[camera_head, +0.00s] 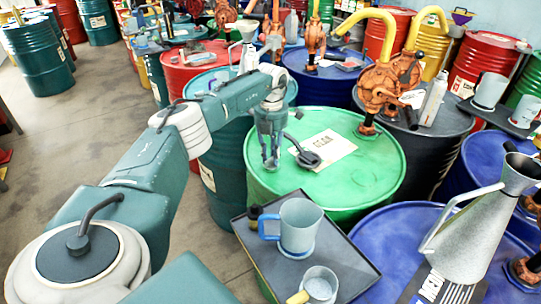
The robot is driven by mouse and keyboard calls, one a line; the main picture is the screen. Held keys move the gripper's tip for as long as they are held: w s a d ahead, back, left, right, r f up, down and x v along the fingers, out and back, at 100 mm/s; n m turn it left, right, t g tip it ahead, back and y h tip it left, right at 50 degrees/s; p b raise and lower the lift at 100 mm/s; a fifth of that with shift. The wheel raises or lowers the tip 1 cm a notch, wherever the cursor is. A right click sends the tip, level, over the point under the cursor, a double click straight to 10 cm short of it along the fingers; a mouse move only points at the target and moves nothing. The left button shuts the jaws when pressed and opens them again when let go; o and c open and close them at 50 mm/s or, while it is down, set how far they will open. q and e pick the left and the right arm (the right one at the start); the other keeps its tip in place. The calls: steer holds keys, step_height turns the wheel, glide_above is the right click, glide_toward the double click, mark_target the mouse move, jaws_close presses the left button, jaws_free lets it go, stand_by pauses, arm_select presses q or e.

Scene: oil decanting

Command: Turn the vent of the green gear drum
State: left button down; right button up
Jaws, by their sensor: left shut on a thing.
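The green gear drum (350,185) stands in the middle, with a bright green lid. A paper label (328,150) lies on the lid, with a dark round part with a lever (306,156) at its left edge. My left gripper (270,165) reaches down to the left part of the lid, fingers pointing down. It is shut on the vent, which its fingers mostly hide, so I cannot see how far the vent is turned. My right gripper is not in view.
A dark tray (345,262) in front of the drum holds a grey jug (298,225) with a blue handle and a small cup (320,283). A tall metal can (485,225) stands on the blue drum at right. Other drums crowd the back; floor is open at left.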

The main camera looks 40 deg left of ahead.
mark_target(272, 157)
arm_select(q)
steer(key=shift+w+r+m, duration=0.1)
steer(key=shift+m, duration=1.7)
steer(key=shift+d, duration=0.1)
steer(key=c, duration=1.5)
jaws_free()
steer(key=shift+c, duration=0.2)
step_height(272, 157, up, 12)
